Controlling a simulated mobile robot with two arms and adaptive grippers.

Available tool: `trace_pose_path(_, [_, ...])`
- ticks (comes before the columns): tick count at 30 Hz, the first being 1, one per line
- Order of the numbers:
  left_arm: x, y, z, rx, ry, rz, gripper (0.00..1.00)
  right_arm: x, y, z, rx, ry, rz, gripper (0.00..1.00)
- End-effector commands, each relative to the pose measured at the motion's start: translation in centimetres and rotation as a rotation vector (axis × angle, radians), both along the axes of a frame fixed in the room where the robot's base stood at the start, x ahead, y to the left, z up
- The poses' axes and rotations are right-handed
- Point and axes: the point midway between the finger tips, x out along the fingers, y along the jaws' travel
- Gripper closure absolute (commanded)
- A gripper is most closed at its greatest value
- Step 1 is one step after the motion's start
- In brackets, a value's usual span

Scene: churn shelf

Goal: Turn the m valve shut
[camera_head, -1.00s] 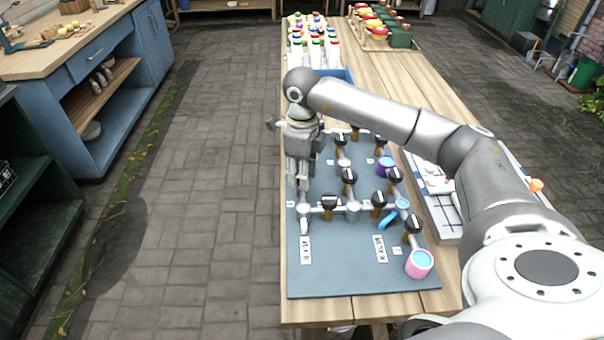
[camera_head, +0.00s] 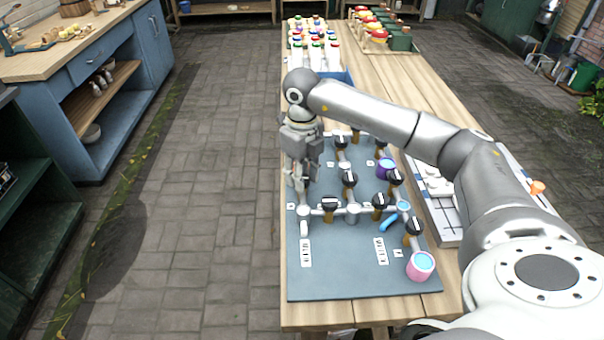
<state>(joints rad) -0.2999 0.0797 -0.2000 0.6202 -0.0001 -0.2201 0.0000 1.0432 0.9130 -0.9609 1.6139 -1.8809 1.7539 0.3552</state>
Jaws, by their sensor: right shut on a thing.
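A blue-grey board (camera_head: 340,275) lies on the wooden table and carries grey pipes with several black-knobbed valves. Valve knobs show at the front left (camera_head: 329,203), middle (camera_head: 349,178), front right (camera_head: 413,226) and right (camera_head: 379,200). Small white letter plates stand beside the valves, too small for me to read. My right gripper (camera_head: 297,182) points down at the board's left edge, above the left end of the pipes. It is shut on a valve knob that its own fingers and body hide. My left gripper is not in view.
A pink cup with blue inside (camera_head: 421,266) stands at the front right corner, and a purple one (camera_head: 385,168) further back. A blue spout (camera_head: 394,219) sits between. White-framed panel (camera_head: 447,222) lies right of the board. Bottles (camera_head: 318,57) stand at the back.

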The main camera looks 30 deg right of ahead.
Motion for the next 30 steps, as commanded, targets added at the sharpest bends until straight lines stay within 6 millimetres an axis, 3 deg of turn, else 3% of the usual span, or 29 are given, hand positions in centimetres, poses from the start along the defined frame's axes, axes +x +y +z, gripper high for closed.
trace_pose_path(5, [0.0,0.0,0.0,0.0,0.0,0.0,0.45,0.1,-0.1,0.1,0.0,-0.004,-0.003,0.92])
trace_pose_path(6, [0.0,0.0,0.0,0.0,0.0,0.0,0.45,0.1,-0.1,0.1,0.0,-0.005,-0.002,0.65])
trace_pose_path(11, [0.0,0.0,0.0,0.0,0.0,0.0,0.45,0.1,0.0,0.1,0.0,-0.003,-0.001,0.45])
trace_pose_path(22, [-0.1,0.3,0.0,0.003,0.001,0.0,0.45,0.1,0.0,0.5,0.0,-0.002,0.0,0.45])
trace_pose_path(30, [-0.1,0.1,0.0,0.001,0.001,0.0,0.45,0.1,0.0,5.2,0.002,-0.007,0.001,0.45])
